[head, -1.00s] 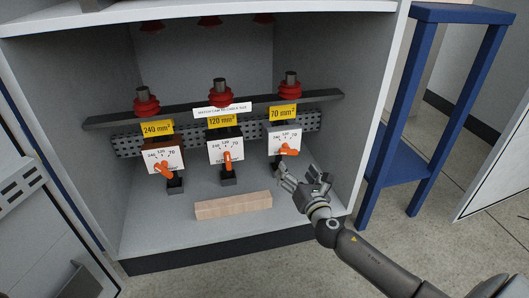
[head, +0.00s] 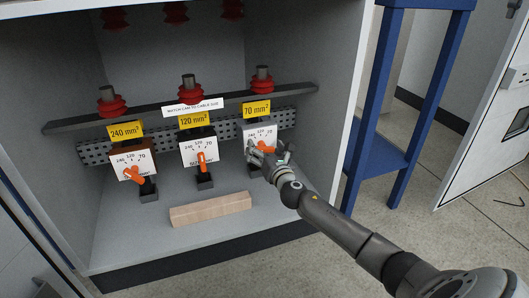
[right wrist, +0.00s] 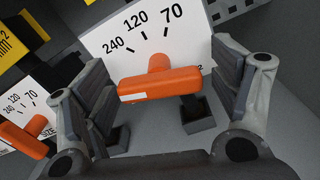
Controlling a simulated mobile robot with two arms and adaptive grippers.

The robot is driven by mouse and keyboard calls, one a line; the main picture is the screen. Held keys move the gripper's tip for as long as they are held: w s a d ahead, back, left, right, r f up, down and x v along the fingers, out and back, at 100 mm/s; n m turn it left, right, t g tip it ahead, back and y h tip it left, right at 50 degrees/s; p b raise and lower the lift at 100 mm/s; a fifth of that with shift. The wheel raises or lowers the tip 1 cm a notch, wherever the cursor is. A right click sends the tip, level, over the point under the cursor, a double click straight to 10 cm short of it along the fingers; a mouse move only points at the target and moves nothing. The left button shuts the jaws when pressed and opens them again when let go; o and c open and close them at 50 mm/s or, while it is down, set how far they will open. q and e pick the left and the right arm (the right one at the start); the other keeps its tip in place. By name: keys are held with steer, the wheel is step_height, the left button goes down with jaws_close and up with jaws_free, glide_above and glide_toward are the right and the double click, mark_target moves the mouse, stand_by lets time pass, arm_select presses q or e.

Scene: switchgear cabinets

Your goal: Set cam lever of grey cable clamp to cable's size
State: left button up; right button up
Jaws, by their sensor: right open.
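The grey clamp (head: 247,131) is the rightmost of three, under a yellow 70 mm² tag (head: 256,109). Its white dial plate (right wrist: 107,47) is marked 240, 120 and 70. Its orange cam lever (head: 266,147) is on the front of the plate; I cannot tell exactly which mark it is set to. In the right wrist view the lever (right wrist: 160,84) lies between my fingers, with gaps on both sides. My right gripper (head: 269,155) is open in front of the dial and hides part of its lower edge. My left gripper is out of view.
A brown clamp under a 240 mm² tag (head: 125,130) and a middle clamp under a 120 mm² tag (head: 194,120) stand to the left, each with an orange lever. A wooden block (head: 210,208) lies on the cabinet floor. A blue stand (head: 370,110) is right of the cabinet.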

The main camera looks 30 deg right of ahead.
steer(key=shift+w, duration=0.15)
steer(key=c, duration=1)
steer(key=shift+c, duration=0.2)
